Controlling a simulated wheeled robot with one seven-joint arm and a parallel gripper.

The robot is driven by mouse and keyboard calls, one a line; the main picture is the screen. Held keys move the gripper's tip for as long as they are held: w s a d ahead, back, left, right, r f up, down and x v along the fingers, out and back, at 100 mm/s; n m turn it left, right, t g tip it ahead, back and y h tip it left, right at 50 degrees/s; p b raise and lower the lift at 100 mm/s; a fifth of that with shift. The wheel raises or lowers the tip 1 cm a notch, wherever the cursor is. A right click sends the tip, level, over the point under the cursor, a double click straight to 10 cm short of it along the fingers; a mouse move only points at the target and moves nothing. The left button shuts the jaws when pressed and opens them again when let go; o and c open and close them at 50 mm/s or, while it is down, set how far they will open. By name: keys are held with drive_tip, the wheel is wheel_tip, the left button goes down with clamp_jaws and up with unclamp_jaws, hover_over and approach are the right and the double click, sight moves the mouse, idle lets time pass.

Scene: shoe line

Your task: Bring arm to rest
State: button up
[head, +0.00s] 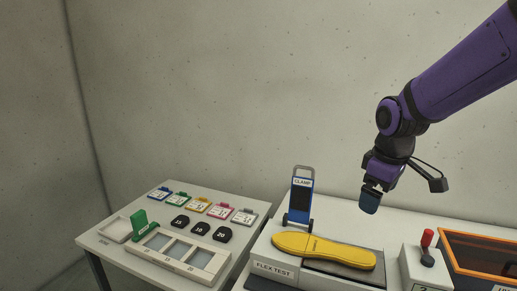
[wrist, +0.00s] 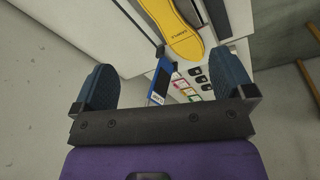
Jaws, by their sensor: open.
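My purple arm reaches in from the upper right in the head view. My gripper (head: 370,203) hangs in the air above the right-hand bench, pointing down, to the right of the blue clamp and above the far side of the yellow sole. In the wrist view my gripper (wrist: 168,88) has its two dark blue fingers wide apart, with nothing held between them. The yellow sole (head: 325,250) lies flat on the flex test fixture (head: 275,268). The sole also shows at the top of the wrist view (wrist: 172,25).
The blue clamp (head: 301,200) stands upright behind the sole. A red-knobbed lever box (head: 413,268) and an orange-rimmed bin (head: 480,240) are at right. The left table (head: 105,245) holds coloured tags, black numbered pieces, a green block and a tray (head: 185,253). Air around my gripper is clear.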

drive_tip(key=s+d+r+m+t, duration=0.1)
drive_tip(key=s+r+m, duration=0.3)
drive_tip(key=s, duration=0.6)
drive_tip(key=s+d+r+m+t, duration=0.2)
drive_tip(key=s+r+m, duration=0.2)
drive_tip(key=s, duration=0.6)
drive_tip(key=shift+d+r+m, duration=0.3)
drive_tip(key=shift+d+r, duration=0.05)
drive_tip(key=shift+r, duration=0.3)
